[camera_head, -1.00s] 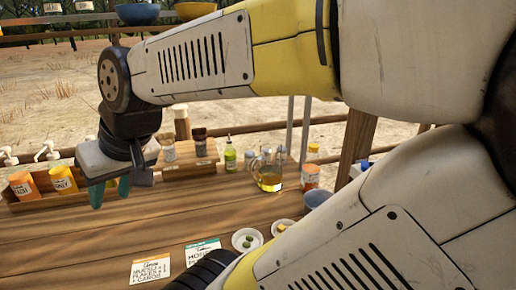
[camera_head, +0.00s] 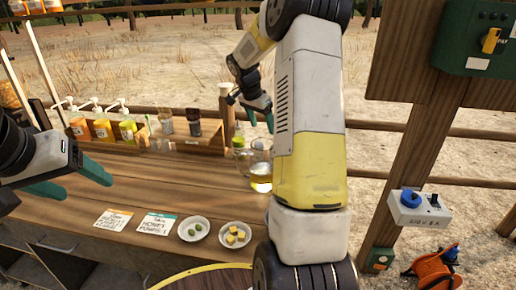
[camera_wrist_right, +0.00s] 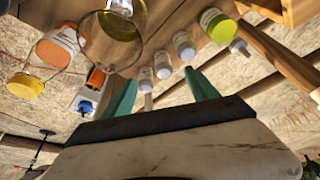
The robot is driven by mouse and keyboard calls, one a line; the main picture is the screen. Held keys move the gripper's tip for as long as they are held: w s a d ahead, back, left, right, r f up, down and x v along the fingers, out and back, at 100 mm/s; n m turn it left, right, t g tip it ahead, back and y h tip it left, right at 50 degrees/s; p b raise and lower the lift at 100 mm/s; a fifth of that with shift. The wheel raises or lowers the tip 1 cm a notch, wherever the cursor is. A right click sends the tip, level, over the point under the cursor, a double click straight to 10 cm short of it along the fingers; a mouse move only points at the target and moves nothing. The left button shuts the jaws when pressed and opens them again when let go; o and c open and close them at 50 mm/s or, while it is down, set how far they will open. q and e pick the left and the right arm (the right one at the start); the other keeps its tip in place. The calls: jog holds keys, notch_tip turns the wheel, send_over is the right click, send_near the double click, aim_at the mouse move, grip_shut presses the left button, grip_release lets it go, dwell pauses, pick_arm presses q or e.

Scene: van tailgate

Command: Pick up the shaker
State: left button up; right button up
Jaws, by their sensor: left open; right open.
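Several small bottles with pale grey caps, which look like shakers, stand in a row in the right wrist view; one cap (camera_wrist_right: 184,45) is just beyond the fingertips. I cannot tell which one is the task's shaker. My right gripper (camera_head: 260,112) is open above the back of the counter, near the glass pitcher; it also shows in the right wrist view (camera_wrist_right: 160,92), with nothing between its teal fingers. In the head view my right arm and the pitcher hide the small bottles. My left gripper (camera_head: 72,180) is open and empty over the counter's left part.
The glass pitcher (camera_head: 261,173) of yellow liquid stands close to my right gripper, with a green bottle (camera_wrist_right: 213,22) nearby. Pump bottles (camera_head: 102,125) and dark-topped jars (camera_head: 194,122) stand behind. Two cards and two bowls (camera_head: 235,234) lie in front. The middle counter (camera_head: 180,185) is clear.

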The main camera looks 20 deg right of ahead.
jog(key=w+d+f+m, duration=0.1)
jog(key=d+f, duration=0.1)
jog(key=f, duration=0.2)
jog(key=w+d+f, duration=0.1)
jog(key=d+f, duration=0.1)
jog(key=f, duration=0.2)
jog(key=w+d+f+m, duration=0.1)
jog(key=d+f, duration=0.1)
jog(key=f, duration=0.2)
jog(key=shift+w+d+m+g+h, duration=0.3)
jog(key=shift+w+g, duration=0.05)
jog(key=shift+g, duration=0.05)
jog(key=shift+x, duration=3)
jog(key=shift+a, duration=0.15)
grip_shut()
